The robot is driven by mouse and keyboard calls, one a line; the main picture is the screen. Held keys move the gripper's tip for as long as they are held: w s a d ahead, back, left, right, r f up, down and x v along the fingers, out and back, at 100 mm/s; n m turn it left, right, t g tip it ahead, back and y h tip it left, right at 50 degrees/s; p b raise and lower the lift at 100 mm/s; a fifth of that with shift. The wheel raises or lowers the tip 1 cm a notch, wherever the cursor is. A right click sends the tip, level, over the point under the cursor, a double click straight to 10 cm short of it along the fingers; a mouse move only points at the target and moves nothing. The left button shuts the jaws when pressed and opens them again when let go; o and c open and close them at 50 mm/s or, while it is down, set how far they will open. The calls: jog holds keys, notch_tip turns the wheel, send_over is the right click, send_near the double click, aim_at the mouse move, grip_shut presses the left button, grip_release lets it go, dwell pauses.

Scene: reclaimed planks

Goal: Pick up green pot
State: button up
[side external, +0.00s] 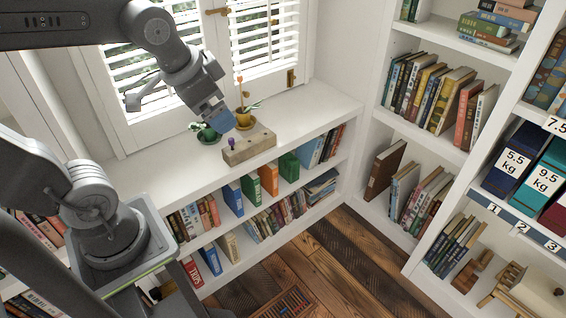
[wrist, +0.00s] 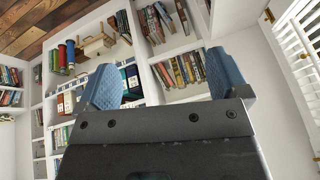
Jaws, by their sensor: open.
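The green pot (side external: 207,136) stands on the white shelf top near the window in the side external view, with a small plant in it. My gripper (side external: 212,114) is above the shelf, up and slightly right of the green pot in the picture, and appears empty. In the wrist view its two blue fingers (wrist: 165,80) are spread wide with nothing between them. The green pot does not show in the wrist view.
A yellow pot (side external: 243,120) with a plant stands right of the green pot, close to my gripper. A wooden block (side external: 249,147) with a small purple object on it lies in front. The white shelf top (side external: 310,103) is clear to the right. Shuttered windows are behind.

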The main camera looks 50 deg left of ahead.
jog(key=shift+n+h, duration=0.5)
jog(key=shift+n, duration=0.4)
jog(key=s+d, duration=0.2)
jog(key=s, duration=0.2)
jog(key=shift+s+d+f, duration=0.1)
jog(key=shift+d+f, duration=0.25)
jog(key=shift+d, duration=0.05)
jog(key=shift+c, duration=0.7)
jog(key=shift+s, duration=0.1)
jog(key=shift+c, duration=0.7)
jog(key=c, duration=0.7)
jog(key=shift+c, duration=0.2)
